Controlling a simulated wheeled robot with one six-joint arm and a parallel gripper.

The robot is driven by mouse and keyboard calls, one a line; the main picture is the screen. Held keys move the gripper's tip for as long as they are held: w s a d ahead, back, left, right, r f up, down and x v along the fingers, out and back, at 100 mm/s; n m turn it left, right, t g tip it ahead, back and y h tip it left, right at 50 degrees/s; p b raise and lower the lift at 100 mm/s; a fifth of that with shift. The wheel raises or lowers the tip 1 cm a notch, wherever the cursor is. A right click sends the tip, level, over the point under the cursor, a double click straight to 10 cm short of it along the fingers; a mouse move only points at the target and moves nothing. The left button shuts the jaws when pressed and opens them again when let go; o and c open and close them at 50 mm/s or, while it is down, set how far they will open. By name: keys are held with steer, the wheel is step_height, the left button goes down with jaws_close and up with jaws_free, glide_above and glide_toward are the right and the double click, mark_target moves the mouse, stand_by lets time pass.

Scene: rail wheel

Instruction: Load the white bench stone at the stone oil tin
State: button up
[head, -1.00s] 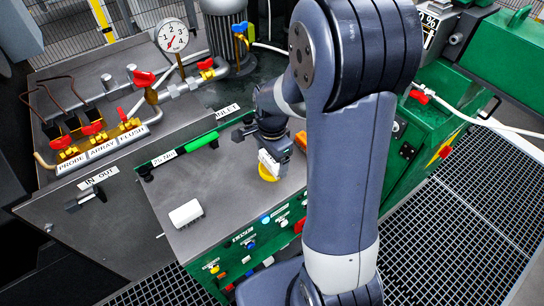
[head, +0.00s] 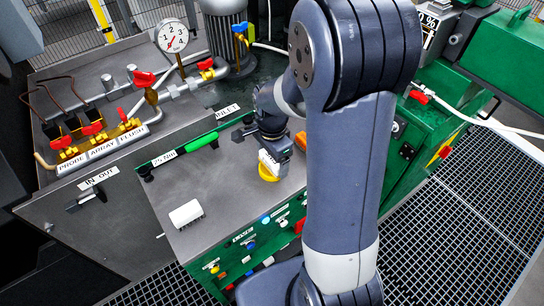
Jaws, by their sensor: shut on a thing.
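My gripper (head: 271,148) is beyond my arm link, over the right part of the grey bench top, pointing down. It is shut on a small white block, which looks like the white bench stone (head: 268,162). A round yellow thing, perhaps the stone oil tin (head: 268,175), shows just below the white block. I cannot tell whether the two touch. The fingertips are small and partly hidden. A second white block (head: 186,214) with a dark ridged lower edge lies on the bench top to the left, apart from my gripper.
The grey bench top (head: 220,185) is clear between the two white blocks. A green torque-type tool (head: 201,142) lies along its back edge. An orange thing (head: 301,138) is right of my gripper. Valves (head: 92,130) and a gauge (head: 172,36) stand behind left.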

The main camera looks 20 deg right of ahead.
steer(key=shift+r+p, duration=2.65)
steer(key=shift+r, duration=0.85)
steer(key=shift+f, duration=0.1)
